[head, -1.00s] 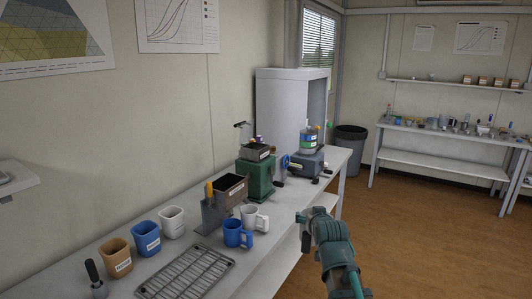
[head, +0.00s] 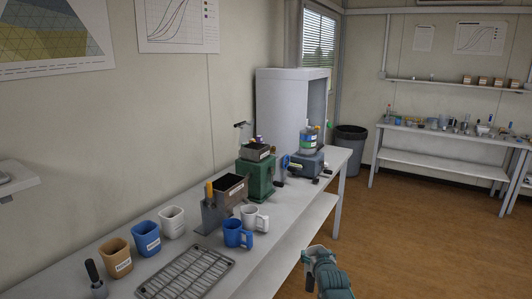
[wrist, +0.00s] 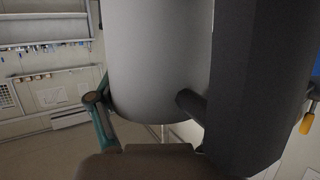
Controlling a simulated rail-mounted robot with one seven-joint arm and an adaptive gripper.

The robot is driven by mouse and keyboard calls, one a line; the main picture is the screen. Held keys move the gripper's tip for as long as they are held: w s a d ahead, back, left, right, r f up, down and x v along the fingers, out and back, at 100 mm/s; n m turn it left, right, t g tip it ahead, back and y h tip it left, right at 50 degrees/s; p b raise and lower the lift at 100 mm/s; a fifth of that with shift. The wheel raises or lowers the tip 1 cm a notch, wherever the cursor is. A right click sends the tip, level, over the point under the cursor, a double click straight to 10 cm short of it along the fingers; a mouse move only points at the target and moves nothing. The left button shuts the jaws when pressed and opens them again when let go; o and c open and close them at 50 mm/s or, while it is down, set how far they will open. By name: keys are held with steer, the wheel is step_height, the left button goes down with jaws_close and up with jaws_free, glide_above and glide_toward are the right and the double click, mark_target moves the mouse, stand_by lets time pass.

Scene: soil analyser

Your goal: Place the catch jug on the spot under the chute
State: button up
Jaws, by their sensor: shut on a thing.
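My gripper (head: 308,257) is at the lower right of the head view, beyond the bench's front edge. In the wrist view a large light-grey cylinder (wrist: 158,60), likely the catch jug, stands close in front of my gripper. A dark angular body (wrist: 262,80) sits right of it, with a dark bar between them; I cannot tell if it belongs to the jug. A teal finger shows at the cylinder's left. The chute and the spot under it cannot be told apart for certain.
The bench bears a wire rack (head: 187,272), a blue mug (head: 234,234), a white mug (head: 258,220), a grey hopper box (head: 228,190) and a green machine (head: 259,182). Square cups, including a brown one (head: 117,258), stand along the wall. The floor (head: 410,230) at right is clear.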

steer(key=shift+s+f, duration=0.1)
steer(key=shift+f, duration=0.45)
